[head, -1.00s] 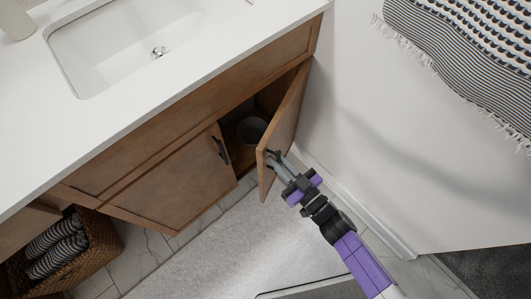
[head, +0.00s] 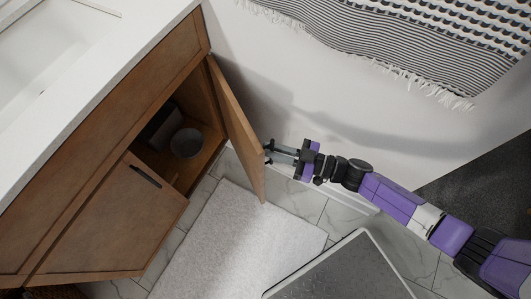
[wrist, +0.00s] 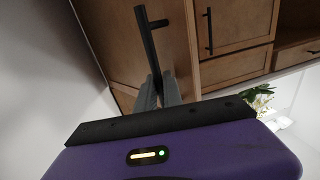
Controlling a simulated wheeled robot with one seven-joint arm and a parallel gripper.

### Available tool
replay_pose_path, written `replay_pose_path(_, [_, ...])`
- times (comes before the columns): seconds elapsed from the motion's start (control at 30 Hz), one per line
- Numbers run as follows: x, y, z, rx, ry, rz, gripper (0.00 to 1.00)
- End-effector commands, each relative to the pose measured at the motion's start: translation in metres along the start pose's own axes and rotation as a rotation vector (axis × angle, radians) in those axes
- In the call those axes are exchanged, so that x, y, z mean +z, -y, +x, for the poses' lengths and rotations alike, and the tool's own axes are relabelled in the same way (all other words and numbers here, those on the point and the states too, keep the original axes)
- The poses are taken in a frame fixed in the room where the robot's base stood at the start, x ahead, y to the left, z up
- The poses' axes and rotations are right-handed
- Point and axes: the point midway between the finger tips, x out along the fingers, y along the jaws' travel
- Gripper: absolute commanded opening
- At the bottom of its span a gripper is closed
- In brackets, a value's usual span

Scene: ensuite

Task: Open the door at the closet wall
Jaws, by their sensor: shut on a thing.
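The wooden vanity door beside the wall (head: 232,120) stands wide open, swung out from the cabinet's right end. My gripper (head: 269,150) is at the outer face of this door, near its free edge. The wrist view shows the door's black bar handle (wrist: 147,40) running down to my fingers (wrist: 158,88), which are shut on its lower end. In the head view the handle is mostly hidden by the fingers and door edge.
A grey bowl (head: 186,143) sits inside the open cabinet. The neighbouring door (head: 115,225) is closed, with its own black handle (head: 146,176). A bath mat (head: 235,240) lies on the tile floor. A patterned towel (head: 400,50) hangs on the white wall.

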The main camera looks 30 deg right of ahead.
Motion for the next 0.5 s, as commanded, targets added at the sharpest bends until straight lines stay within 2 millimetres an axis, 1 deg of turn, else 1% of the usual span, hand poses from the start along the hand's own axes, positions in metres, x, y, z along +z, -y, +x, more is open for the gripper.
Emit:
replay_pose_path(0.1, [0.002,-0.016,-0.012,0.000,-0.001,-0.002,0.00])
replay_pose_path(0.3, [0.002,-0.038,-0.028,0.000,-0.002,-0.001,0.00])
replay_pose_path(0.5, [-0.001,-0.051,-0.035,0.000,-0.003,-0.001,0.00])
